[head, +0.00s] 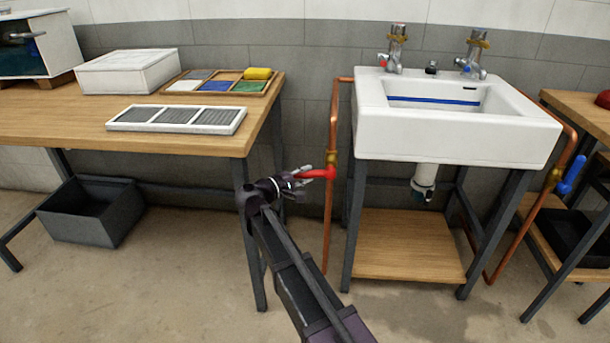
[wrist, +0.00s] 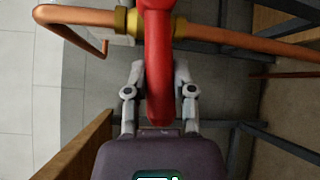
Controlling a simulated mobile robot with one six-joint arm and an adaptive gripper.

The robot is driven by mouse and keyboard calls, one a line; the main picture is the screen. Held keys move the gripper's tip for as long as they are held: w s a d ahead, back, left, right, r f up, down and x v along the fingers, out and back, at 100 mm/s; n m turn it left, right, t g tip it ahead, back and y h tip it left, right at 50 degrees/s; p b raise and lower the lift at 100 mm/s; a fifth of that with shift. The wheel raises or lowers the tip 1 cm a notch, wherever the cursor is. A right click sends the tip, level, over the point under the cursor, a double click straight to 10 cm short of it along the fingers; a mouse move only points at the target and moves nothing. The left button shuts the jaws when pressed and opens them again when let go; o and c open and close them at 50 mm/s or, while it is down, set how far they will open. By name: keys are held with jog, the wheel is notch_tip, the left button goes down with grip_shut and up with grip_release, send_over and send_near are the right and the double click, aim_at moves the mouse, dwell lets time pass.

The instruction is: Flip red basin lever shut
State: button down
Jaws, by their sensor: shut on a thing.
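The red lever (head: 318,173) sits on a brass valve (head: 332,160) on the copper pipe left of the basin. In the head view it points left, across the upright pipe. My gripper (head: 303,175) is at the lever's free end. In the wrist view the red lever (wrist: 158,70) runs down between the two fingers of my gripper (wrist: 160,75), with a finger on each side. The brass valve (wrist: 127,20) shows behind it there. The white basin (head: 455,135) stands to the right of the lever.
A blue lever (head: 570,173) is on another copper pipe right of the basin. A wooden table (head: 60,125) with trays stands left, its leg close to my arm. A grey crate (head: 92,212) is under it. The floor in front is clear.

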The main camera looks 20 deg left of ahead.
jog(key=shift+r, duration=0.2)
jog(key=shift+r+m+g+p, duration=0.3)
jog(key=shift+p, duration=0.6)
jog(key=shift+r+g+y+p, duration=0.1)
jog(key=shift+g+y+p, duration=0.2)
jog(key=shift+p, duration=0.25)
jog(key=shift+c, duration=2.2)
grip_release()
jog(key=shift+f+b, duration=0.3)
jog(key=shift+b, duration=0.2)
